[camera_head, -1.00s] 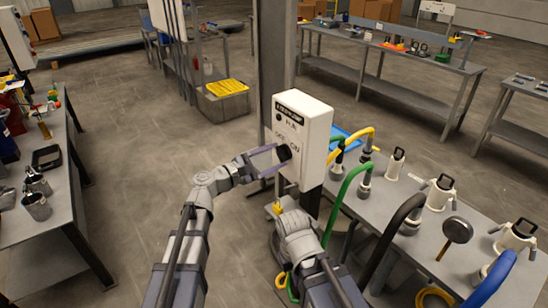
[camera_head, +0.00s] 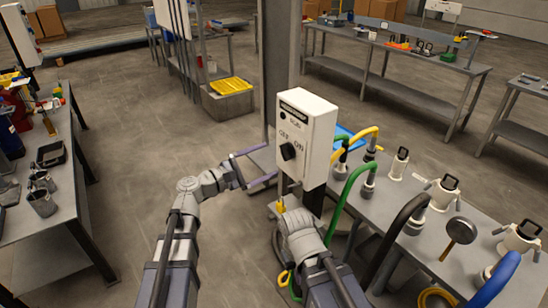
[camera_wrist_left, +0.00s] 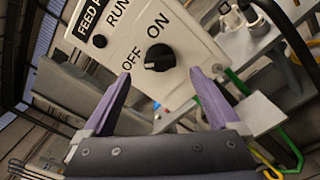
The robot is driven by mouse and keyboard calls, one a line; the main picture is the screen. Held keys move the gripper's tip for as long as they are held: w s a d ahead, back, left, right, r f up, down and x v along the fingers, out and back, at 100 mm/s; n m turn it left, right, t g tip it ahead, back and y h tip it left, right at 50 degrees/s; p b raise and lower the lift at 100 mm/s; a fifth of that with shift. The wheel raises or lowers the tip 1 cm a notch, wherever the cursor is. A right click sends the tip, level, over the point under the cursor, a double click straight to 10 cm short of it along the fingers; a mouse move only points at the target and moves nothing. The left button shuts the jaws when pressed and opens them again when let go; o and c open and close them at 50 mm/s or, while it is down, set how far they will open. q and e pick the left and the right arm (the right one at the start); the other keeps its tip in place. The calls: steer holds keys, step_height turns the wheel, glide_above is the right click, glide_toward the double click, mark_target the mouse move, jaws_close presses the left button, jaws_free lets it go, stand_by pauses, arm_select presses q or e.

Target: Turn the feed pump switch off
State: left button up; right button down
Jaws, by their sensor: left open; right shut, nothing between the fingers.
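A white control box (camera_head: 317,135) labelled "FEED P…" carries a black rotary knob (camera_head: 288,151) with OFF and ON marks above it. In the left wrist view the knob (camera_wrist_left: 160,55) has a small pale mark at its left end, toward OFF. The RUN lamp (camera_wrist_left: 99,41) looks dark. My left gripper (camera_head: 270,163) is open and empty just left of the box, apart from the knob. In the left wrist view its fingertips (camera_wrist_left: 162,73) stand below and either side of the knob. My right gripper (camera_head: 285,207) is shut low in front of the box, its fingers mostly hidden.
A table (camera_head: 405,260) to the right holds green, yellow and black hoses with white fittings and a dark round-headed tool (camera_head: 460,230). A grey post (camera_head: 277,60) stands behind the box. A bench (camera_head: 70,205) with cups is at left. The floor between is clear.

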arm_select(q)
steer(key=shift+v, duration=1.45)
steer(key=s+d+f+m+g+y, duration=0.1)
steer(key=s+f+m+g+y, duration=0.25)
steer(key=f, duration=0.35)
steer(key=s+d+f+m+g+y, duration=0.1)
steer(key=s+f+m+g+y, duration=0.15)
steer(key=s+f+m, duration=0.35)
steer(key=s+a+f+m+g+y, duration=0.4)
steer(key=s+a+f+m+y, duration=0.25)
steer(key=a+f+y, duration=0.4)
steer(key=s+d+r+m+p, duration=0.3)
steer(key=s+d+r+m, duration=0.1)
steer(key=d, duration=0.5)
steer(key=shift+s+d+r+g+h, duration=0.4)
steer(key=shift+s+r, duration=0.1)
steer(key=shift+s, duration=0.15)
